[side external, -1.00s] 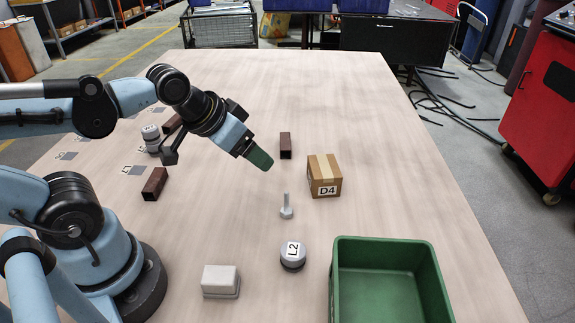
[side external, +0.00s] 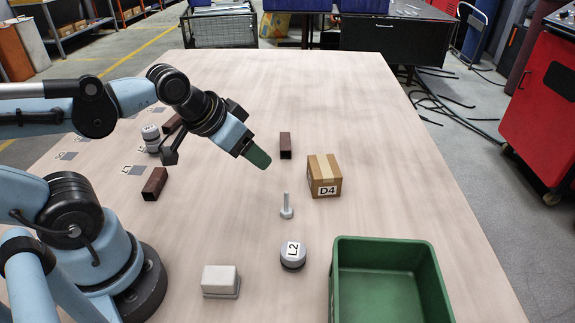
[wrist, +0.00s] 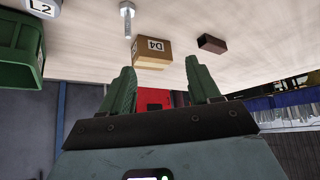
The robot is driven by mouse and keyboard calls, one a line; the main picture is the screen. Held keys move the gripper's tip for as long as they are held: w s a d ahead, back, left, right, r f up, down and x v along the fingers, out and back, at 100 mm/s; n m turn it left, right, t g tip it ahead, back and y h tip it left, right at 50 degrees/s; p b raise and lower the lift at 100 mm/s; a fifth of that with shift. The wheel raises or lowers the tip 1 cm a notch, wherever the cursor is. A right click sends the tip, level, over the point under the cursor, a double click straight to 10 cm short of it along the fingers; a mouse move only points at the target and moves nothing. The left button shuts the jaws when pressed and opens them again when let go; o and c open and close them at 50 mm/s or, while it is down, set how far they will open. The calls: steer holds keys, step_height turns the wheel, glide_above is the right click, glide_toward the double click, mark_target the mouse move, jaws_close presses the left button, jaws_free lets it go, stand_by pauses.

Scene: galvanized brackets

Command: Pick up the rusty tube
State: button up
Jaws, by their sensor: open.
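A second rusty tube (side external: 154,184) lies at the left, nearer my base. A third (side external: 172,124) lies farther back, partly hidden by my arm. My gripper is above the table, apart from all the tubes. In the wrist view its two green fingers (wrist: 160,70) are spread with nothing between them.
A cardboard box (side external: 324,177) marked D4 and a grey bolt (side external: 286,207) stand near the gripper. Closer are a round L2 piece (side external: 293,254), a pale block (side external: 220,281) and a green bin (side external: 385,242).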

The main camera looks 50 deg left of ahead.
steer(key=s+a+f+n+g+y, duration=0.1)
steer(key=s+a+n+g+y, duration=0.2)
steer(key=a, duration=0.8)
steer(key=n+g+h, duration=0.3)
steer(key=n+g, duration=0.1)
steer(key=n, duration=0.3)
glide_above(153, 180)
steer(key=shift+s+d+f, duration=0.15)
steer(key=shift+d+f, duration=0.05)
steer(key=shift+f, duration=1.65)
steer(key=shift+s+d+f, duration=0.1)
steer(key=shift+d+f, duration=0.05)
steer(key=shift+f, duration=1.7)
steer(key=shift+w+a+f, duration=0.15)
steer(key=shift+a+f, duration=0.05)
steer(key=shift+f, duration=0.6)
steer(key=shift+w+a+f, duration=0.1)
steer(key=shift+a+f, duration=0.05)
steer(key=shift+f, duration=1.6)
steer(key=shift+c, duration=0.2)
jaws_close()
steer(key=shift+r, duration=0.2)
